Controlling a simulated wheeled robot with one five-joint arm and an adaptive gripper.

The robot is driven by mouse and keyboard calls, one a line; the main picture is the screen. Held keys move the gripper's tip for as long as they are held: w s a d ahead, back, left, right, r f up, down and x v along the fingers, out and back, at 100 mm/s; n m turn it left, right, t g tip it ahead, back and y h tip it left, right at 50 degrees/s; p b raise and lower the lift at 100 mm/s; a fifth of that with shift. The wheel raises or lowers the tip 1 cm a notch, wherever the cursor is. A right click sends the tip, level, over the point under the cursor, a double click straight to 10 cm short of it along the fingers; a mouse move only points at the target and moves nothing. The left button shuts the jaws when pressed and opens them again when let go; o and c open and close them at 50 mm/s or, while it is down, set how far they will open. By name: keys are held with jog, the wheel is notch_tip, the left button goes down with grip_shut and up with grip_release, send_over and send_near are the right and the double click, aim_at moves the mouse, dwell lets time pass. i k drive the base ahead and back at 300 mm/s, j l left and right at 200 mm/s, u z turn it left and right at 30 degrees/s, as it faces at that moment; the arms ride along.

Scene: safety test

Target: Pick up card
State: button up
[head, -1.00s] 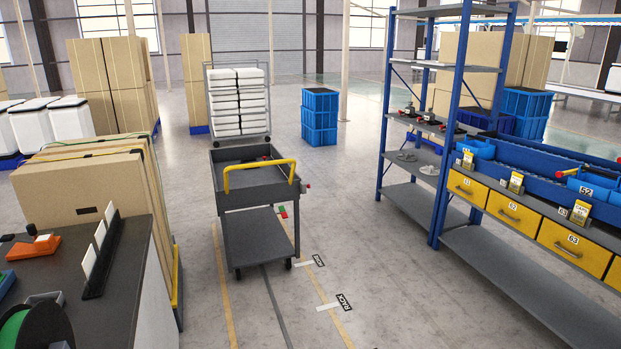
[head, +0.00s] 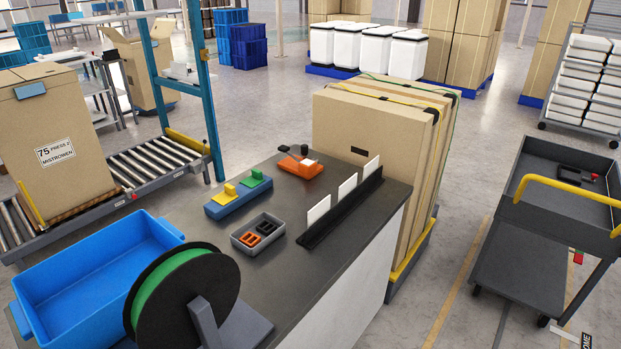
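Three white cards stand upright in a black slotted holder (head: 340,218) on the dark grey bench top. The near card (head: 318,211) is at the holder's left end, the middle card (head: 347,187) is beside it, and the far card (head: 371,166) is toward the right end. Any print on them is too small to tell. My gripper is not in view.
On the bench (head: 280,296) are a green spool (head: 185,295), a blue bin (head: 90,270), a small grey tray (head: 257,233), a blue block (head: 238,196) and an orange tape dispenser (head: 299,166). Tall cartons (head: 375,140) stand behind. A cart (head: 540,225) is right, across open floor.

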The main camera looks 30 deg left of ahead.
aim_at(349, 185)
jog(key=i+l+u, duration=0.1)
jog(key=i+u, duration=0.2)
jog(key=u, duration=0.2)
jog(key=i+l+u, duration=0.2)
jog(key=u, duration=0.25)
jog(key=i+l+u, duration=0.35)
jog(key=u, duration=0.15)
jog(key=i+l+u, duration=0.2)
jog(key=l+u, duration=0.25)
jog(key=i+l+u, duration=0.1)
jog(key=u, duration=0.4)
jog(key=i+l+u, duration=0.1)
jog(key=u, duration=0.4)
jog(key=l+u, duration=0.25)
jog(key=u, duration=0.25)
jog(key=l+u, duration=0.2)
jog(key=u, duration=0.3)
jog(key=l+u, duration=0.35)
jog(key=i+l+u, duration=0.1)
jog(key=u, duration=0.3)
jog(key=l+u, duration=0.35)
